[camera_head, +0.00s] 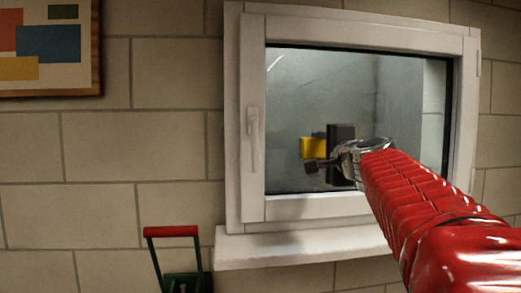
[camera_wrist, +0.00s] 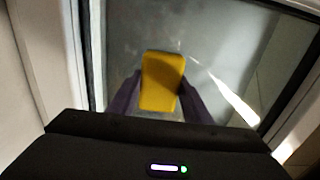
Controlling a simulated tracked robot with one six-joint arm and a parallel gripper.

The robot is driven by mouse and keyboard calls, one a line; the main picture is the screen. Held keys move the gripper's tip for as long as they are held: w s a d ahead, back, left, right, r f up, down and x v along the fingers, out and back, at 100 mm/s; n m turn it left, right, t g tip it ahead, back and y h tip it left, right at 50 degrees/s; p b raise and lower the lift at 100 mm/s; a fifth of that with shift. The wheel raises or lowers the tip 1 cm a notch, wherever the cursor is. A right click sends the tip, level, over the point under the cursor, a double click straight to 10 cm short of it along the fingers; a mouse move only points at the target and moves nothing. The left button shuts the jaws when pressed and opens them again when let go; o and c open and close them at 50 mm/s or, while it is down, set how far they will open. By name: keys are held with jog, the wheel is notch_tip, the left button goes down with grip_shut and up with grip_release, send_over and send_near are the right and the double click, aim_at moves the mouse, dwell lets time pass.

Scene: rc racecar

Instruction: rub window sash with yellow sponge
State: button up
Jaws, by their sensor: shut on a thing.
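The white-framed window sash (camera_head: 252,190) is set in the block wall and is closed, with a handle on its left side. Its grey pane (camera_head: 300,90) fills the middle. My gripper (camera_head: 318,153) is in front of the lower middle of the pane. It is shut on the yellow sponge (camera_head: 313,148). The wrist view shows the sponge (camera_wrist: 162,80) upright between both fingers, with the glass behind it. I cannot tell whether the sponge touches the glass. Part of the sponge is hidden by the gripper in the head view.
A white sill (camera_head: 300,246) juts out below the window. A green item with a red handle (camera_head: 172,231) stands low at the left of the sill. A framed colourful picture (camera_head: 45,45) hangs at the upper left. The wall between them is bare.

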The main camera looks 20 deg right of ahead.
jog(key=shift+r, duration=0.15)
jog(key=shift+w+r, duration=0.1)
jog(key=shift+r, duration=1.1)
jog(key=shift+d, duration=0.15)
jog(key=shift+s+d, duration=0.25)
jog(key=shift+d, duration=0.5)
jog(key=shift+s+d, duration=0.2)
jog(key=shift+d, duration=0.5)
jog(key=shift+d, duration=0.1)
jog(key=shift+s+d, duration=0.2)
jog(key=shift+d, duration=0.55)
jog(key=shift+s+d, duration=0.15)
jog(key=shift+d, duration=0.6)
jog(key=shift+d+f, duration=0.1)
